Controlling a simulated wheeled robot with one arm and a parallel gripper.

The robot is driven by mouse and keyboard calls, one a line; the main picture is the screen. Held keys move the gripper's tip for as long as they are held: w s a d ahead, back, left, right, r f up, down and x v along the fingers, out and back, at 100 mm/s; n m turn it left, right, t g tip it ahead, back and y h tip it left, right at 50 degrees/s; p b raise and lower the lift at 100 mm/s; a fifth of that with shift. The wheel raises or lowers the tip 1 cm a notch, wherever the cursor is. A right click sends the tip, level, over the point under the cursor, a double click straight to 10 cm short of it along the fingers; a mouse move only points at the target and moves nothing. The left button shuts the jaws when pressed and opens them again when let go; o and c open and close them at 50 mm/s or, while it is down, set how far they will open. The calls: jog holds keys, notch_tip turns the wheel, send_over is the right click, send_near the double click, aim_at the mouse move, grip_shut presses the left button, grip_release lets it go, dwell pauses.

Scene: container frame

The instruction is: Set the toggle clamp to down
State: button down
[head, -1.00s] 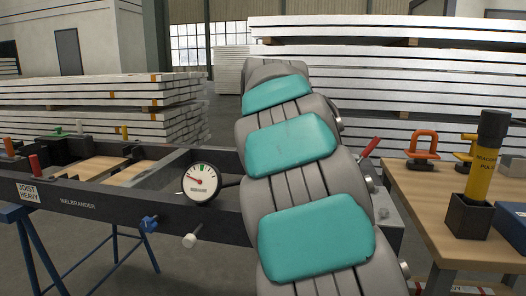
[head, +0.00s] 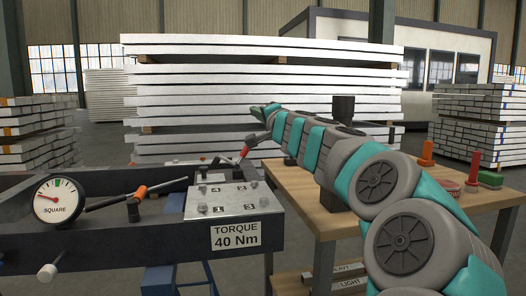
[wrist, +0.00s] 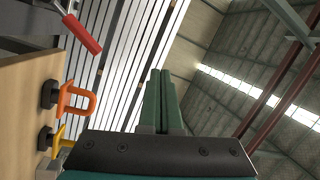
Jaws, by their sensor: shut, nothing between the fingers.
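A red-handled lever (head: 245,149), which looks like the toggle clamp, is at the far corner of the dark frame, behind the numbered metal plate. Its handle tilts up to the right. The red handle (wrist: 82,33) also shows at the upper left of the wrist view. My gripper (head: 259,112) is above and slightly right of the lever in the head view, apart from it. In the wrist view my green fingers (wrist: 162,85) are together and empty. The clamp's base is partly hidden behind the plate.
The wrist view shows an orange shackle-like piece (wrist: 88,101). White beams (head: 270,60) are stacked behind.

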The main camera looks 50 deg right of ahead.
jog(key=s+d+f+m+g+h+b, duration=0.1)
jog(key=s+d+f+m, duration=0.2)
jog(key=f+m, duration=0.25)
jog(key=s+d+f+m+g+h+b, duration=0.1)
jog(key=s+d+f+m+g+h, duration=0.1)
jog(key=d+f+m, duration=0.3)
jog(key=w+p, duration=0.1)
jog(key=w, duration=1)
jog(key=shift+d+r+t+y+p, duration=0.3)
jog(key=shift+d+p, duration=0.1)
